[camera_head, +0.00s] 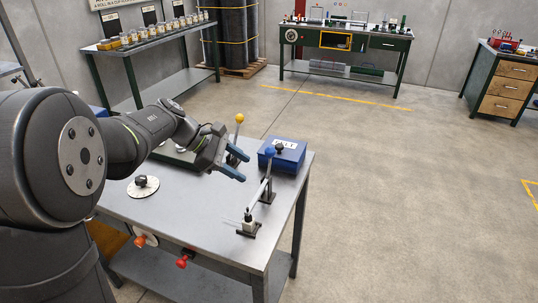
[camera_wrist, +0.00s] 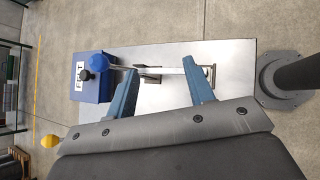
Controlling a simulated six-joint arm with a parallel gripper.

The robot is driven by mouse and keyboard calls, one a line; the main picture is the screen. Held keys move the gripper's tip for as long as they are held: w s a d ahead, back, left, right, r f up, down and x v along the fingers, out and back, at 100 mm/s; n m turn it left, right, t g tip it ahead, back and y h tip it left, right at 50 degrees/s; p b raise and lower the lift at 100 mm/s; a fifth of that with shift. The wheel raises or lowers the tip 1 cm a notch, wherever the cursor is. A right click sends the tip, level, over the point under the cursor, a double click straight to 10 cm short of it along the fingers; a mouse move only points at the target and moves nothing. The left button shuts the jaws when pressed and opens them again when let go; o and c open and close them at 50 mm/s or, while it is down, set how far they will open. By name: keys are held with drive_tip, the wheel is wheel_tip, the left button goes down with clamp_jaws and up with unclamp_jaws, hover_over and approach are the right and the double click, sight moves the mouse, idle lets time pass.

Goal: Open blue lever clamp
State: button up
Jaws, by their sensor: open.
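The blue lever clamp has a blue ball knob (camera_head: 270,152) on an upright lever above a dark base (camera_head: 267,196), near the right side of the metal table. In the wrist view its knob (camera_wrist: 96,64) shows left of the fingers, partly over the blue box. A pale bar (camera_head: 260,195) runs from the clamp to a small black stand (camera_head: 249,227). My gripper (camera_head: 235,163) is open and empty, above the table and left of the knob in the head view. In the wrist view my gripper (camera_wrist: 160,69) has its two blue fingers spread, with the bar beyond them.
A blue box (camera_head: 290,159) with a white label and a black knob stands beside the clamp. A yellow-knobbed lever (camera_head: 239,118) rises behind my gripper. A round white dial (camera_head: 143,187) is at the table's left. Red (camera_head: 182,262) and orange (camera_head: 140,241) knobs line the near edge.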

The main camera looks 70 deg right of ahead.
wheel_tip(320, 180, down, 2)
drive_tip(key=w+f+n+g+h, duration=0.1)
drive_tip(key=w+n+g+h, duration=0.1)
drive_tip(key=g, duration=0.1)
drive_tip(key=n+g+h, duration=0.1)
drive_tip(key=n+h, duration=0.4)
drive_tip(key=h, duration=0.2)
approach(270, 151)
drive_tip(key=x, duration=1)
drive_tip(key=shift+w+d+f, duration=0.2)
drive_tip(key=shift+d+f, duration=0.2)
drive_tip(key=shift+d, duration=0.2)
drive_tip(key=shift+c, duration=0.5)
clamp_jaws()
